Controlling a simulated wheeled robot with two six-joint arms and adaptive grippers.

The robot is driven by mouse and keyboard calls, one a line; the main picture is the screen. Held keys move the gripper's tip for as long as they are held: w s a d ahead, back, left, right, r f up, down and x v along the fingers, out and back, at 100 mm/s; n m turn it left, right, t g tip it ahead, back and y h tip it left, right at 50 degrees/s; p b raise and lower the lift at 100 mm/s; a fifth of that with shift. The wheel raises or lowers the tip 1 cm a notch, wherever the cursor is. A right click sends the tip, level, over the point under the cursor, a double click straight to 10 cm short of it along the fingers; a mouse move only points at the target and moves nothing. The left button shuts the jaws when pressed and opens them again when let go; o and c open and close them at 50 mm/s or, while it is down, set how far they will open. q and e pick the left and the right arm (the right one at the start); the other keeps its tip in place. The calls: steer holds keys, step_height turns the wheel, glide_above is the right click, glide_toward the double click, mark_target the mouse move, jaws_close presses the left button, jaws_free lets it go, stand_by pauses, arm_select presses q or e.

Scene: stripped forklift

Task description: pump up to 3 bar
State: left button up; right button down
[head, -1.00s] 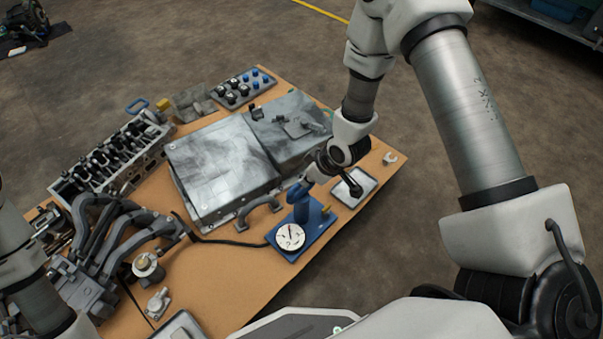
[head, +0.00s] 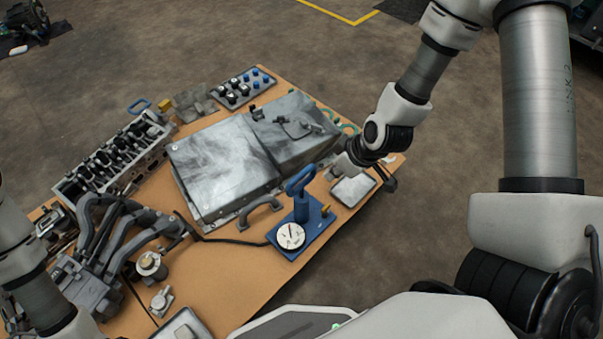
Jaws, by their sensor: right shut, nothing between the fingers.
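The blue hand pump (head: 302,212) stands on the near right part of the table, its blue handle (head: 300,179) now in plain sight above the body. Its round white gauge (head: 290,236) faces up; it has a thin dark needle, but the numbers are too small to read. A black hose (head: 232,241) runs left from the pump. My right gripper (head: 345,165) is to the right of the handle, apart from it, over the table near a small tray. Its fingers are small and partly hidden by the wrist; it is shut and empty. My left gripper is not in view; only its arm shows at the left edge.
A metal box (head: 225,165) lies behind the pump. A small metal tray (head: 353,190) sits right of the pump. An engine head (head: 115,155), pipes (head: 105,225) and a block of black and blue knobs (head: 243,87) fill the left and back. Bare table (head: 230,280) lies in front.

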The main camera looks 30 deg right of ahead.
steer(key=v, duration=0.3)
steer(key=shift+s+r, duration=0.1)
stand_by(1.8)
steer(key=w+a+g+h+p, duration=0.2)
steer(key=w+a+g+p, duration=0.1)
steer(key=w+p, duration=0.4)
steer(key=shift+w+a+f+p, duration=0.15)
steer(key=shift+a+f+p, duration=0.05)
steer(key=shift+a+p, duration=0.5)
steer(key=shift+f, duration=0.1)
